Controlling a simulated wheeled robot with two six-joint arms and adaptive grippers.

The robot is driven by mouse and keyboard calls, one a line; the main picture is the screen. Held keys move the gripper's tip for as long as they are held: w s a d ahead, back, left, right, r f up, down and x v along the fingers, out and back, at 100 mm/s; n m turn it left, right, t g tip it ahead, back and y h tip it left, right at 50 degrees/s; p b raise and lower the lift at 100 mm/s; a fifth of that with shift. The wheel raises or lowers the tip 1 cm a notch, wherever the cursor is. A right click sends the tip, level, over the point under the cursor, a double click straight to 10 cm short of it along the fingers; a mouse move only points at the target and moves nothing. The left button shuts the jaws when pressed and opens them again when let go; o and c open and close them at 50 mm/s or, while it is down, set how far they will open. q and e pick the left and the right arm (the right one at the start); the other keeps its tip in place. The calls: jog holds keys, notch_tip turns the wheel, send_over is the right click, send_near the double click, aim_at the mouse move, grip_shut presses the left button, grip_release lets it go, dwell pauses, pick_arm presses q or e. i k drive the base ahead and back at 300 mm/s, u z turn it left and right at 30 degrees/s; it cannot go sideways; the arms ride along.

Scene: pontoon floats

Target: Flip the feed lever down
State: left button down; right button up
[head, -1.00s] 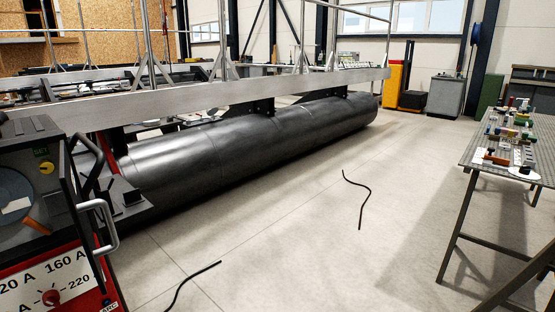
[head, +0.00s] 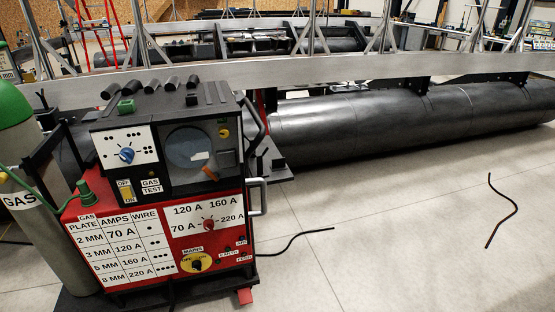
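The welding machine (head: 160,200) stands at the left of the head view, red below and black above. Its upper black box has a round grey-blue disc (head: 188,146) behind an opening. A short orange lever (head: 209,173) sits at the disc's lower right and slants down to the right. It bears no readable label, so I cannot tell for sure that it is the feed lever. A yellow switch (head: 128,192) marked OFF and ON is on the front to its left. Neither of my grippers is in view.
A gas cylinder (head: 35,220) with a green top stands left of the machine. A metal handle (head: 262,197) sticks out on the machine's right side. A long black float (head: 400,120) lies behind. Black cables lie on the pale floor (head: 400,240), otherwise clear at right.

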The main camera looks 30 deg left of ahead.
aim_at(214, 176)
jog(key=u, duration=1.25)
jog(key=i, duration=0.65)
jog(key=z, duration=1.95)
jog(key=i, duration=0.85)
jog(key=u, duration=3.95)
